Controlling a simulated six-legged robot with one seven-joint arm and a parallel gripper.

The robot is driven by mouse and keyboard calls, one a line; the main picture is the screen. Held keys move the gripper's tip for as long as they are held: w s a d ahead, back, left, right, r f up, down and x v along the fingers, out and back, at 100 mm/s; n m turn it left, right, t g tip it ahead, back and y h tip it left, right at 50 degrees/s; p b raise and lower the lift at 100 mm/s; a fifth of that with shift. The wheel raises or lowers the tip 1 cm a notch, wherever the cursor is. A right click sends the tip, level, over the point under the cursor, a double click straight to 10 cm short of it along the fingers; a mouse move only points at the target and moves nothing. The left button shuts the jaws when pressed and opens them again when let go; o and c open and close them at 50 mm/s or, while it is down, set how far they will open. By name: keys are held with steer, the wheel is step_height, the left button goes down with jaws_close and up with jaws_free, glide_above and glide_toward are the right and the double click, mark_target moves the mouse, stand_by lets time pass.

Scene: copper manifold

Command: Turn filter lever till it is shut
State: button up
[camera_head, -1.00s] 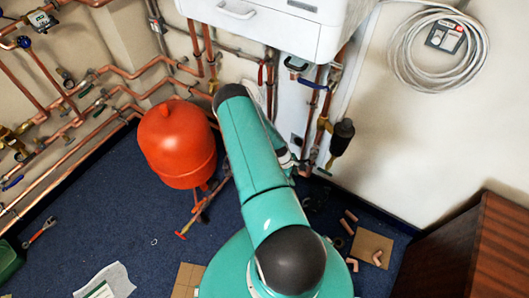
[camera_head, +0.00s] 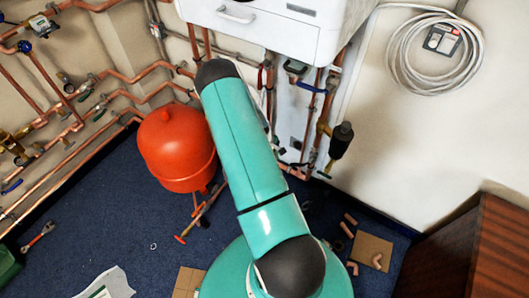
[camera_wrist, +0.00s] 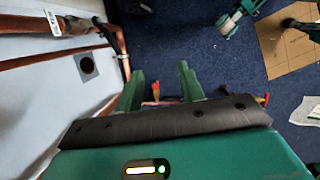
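A black cylindrical filter body (camera_head: 341,139) on a brass fitting hangs on the copper pipes below the white boiler. I cannot tell which one is the filter lever. My gripper is hidden behind my arm in the head view.
A red expansion tank (camera_head: 177,147) stands left of my arm. The white boiler (camera_head: 265,28) overhangs the pipes. A wooden cabinet (camera_head: 470,245) is at lower right. Pipe offcuts lie near cardboard (camera_head: 372,250) on the blue floor. Copper pipes line the left wall.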

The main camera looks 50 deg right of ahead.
steer(key=shift+m, duration=0.3)
steer(key=w+r, duration=0.1)
steer(key=w+a+r, duration=0.1)
steer(key=r, duration=0.1)
steer(key=w+r, duration=0.1)
steer(key=shift+a+r, duration=0.25)
steer(key=shift+a, duration=0.15)
